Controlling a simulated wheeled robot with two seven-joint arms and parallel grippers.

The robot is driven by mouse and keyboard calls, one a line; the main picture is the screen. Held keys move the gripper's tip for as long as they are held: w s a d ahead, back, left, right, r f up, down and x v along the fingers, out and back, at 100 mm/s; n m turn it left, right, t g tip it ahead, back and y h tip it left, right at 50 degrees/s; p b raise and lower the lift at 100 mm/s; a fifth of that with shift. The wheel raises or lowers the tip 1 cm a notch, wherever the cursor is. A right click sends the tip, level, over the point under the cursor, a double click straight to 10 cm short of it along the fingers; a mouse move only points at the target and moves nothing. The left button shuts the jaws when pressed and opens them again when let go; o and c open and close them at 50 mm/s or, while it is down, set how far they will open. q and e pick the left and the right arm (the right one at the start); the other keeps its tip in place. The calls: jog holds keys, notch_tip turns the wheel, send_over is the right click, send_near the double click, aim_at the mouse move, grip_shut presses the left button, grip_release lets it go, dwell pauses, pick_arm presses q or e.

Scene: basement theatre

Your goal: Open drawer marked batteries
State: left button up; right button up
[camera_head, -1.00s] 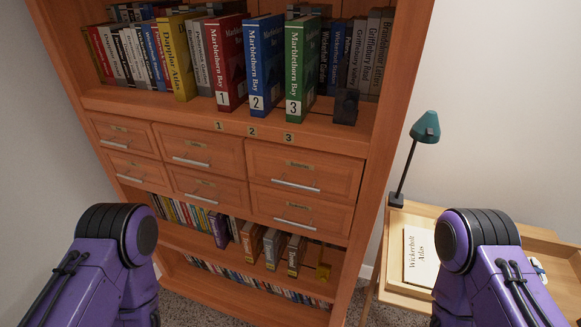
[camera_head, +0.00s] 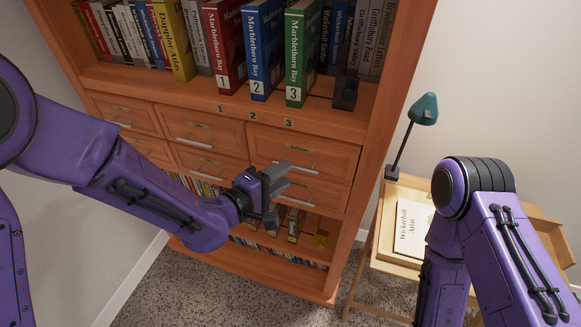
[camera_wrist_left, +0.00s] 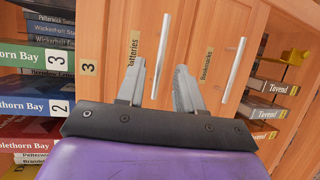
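The drawer marked Batteries (camera_wrist_left: 133,55) shows its label and a silver bar handle (camera_wrist_left: 160,55) in the left wrist view. It is the upper right drawer (camera_head: 325,158) of the bookcase in the head view, and it looks closed. My left gripper (camera_head: 281,176) is in front of the right-hand drawers and hides part of them. In the left wrist view the left gripper (camera_wrist_left: 158,88) is open and empty, with its fingers apart. One end of the Batteries handle appears between the fingers there; I cannot tell the distance. My right gripper is not in view.
The Bookmarks drawer (camera_wrist_left: 206,65) is just below the Batteries one. Numbered books, a green one (camera_head: 300,55) among them, stand on the shelf above. A side desk with a teal lamp (camera_head: 424,108) and an atlas (camera_head: 411,228) is at right. Carpet (camera_head: 215,295) is clear in front.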

pick_arm(q)
jog(key=x, duration=0.4)
jog(key=shift+s, duration=0.1)
jog(key=shift+a, duration=0.1)
grip_shut()
dwell(1.2)
